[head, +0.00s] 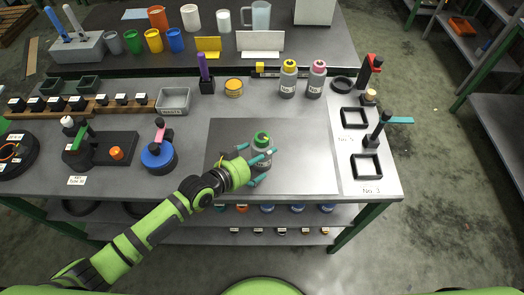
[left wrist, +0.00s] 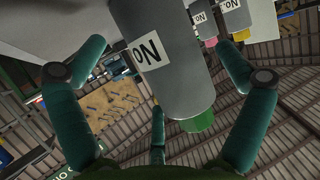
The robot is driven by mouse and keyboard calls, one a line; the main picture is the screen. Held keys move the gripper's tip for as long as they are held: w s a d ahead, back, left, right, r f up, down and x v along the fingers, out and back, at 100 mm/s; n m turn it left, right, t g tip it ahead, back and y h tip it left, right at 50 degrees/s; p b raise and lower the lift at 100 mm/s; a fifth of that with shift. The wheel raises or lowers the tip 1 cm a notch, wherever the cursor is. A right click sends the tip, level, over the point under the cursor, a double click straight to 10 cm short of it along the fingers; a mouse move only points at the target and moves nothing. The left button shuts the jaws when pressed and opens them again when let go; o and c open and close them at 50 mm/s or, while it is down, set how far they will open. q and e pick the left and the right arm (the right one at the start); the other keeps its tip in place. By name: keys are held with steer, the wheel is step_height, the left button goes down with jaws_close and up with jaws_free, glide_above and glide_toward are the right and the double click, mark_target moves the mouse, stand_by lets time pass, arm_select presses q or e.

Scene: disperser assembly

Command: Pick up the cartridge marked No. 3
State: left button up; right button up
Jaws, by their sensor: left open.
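A grey cartridge with a green top (head: 262,157) stands upright on the grey mat (head: 310,180). My left gripper (head: 262,167) is at it, its teal fingers open and spread to either side. In the left wrist view the same cartridge (left wrist: 170,85) is between the open fingers, with space on both sides. Its label starts with "No", but the number is not readable. A cartridge with a yellow top (head: 288,84) and one with a pink top (head: 316,84) stand farther back. Their numbers are also unreadable. My right gripper is not in view.
Black square frames (head: 366,166) lie on the right, above a table mark "No 3" (head: 371,190). A black stand with a teal arm (head: 379,132) is beside them. A blue round device (head: 157,157) stands left of the mat. The mat's right part is clear.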

arm_select(q)
steer(key=shift+w+d+f, duration=0.1)
steer(key=shift+d+f, duration=0.05)
steer(key=c, duration=1.6)
steer(key=shift+r, duration=0.2)
steer(key=shift+c, duration=0.3)
